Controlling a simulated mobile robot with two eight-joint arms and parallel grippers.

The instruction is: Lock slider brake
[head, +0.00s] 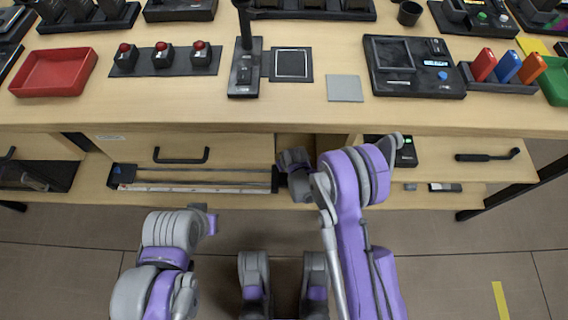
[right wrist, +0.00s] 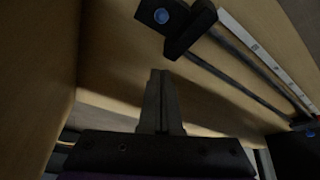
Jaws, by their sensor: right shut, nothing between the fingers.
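The slider, a pair of dark rails beside a white printed scale (head: 190,187), lies on the lower shelf between black end blocks. In the right wrist view its rails (right wrist: 235,68) run from upper left to lower right. A black block with a blue round part (right wrist: 160,14) and a raised black piece (right wrist: 191,30) sit at their upper end; I cannot tell which part is the brake. My right gripper (right wrist: 161,74) is shut and empty, apart from the raised piece. In the head view my right wrist is beside the slider's right end, fingertips hidden. My left arm's end (head: 207,219) hangs in front; its fingers are unclear.
The tabletop (head: 300,112) overhangs the shelf. A drawer front with a black handle (head: 181,157) is behind the slider. A black box with a green light (head: 406,152) stands right of my right wrist. Wooden panels flank my gripper closely in the wrist view.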

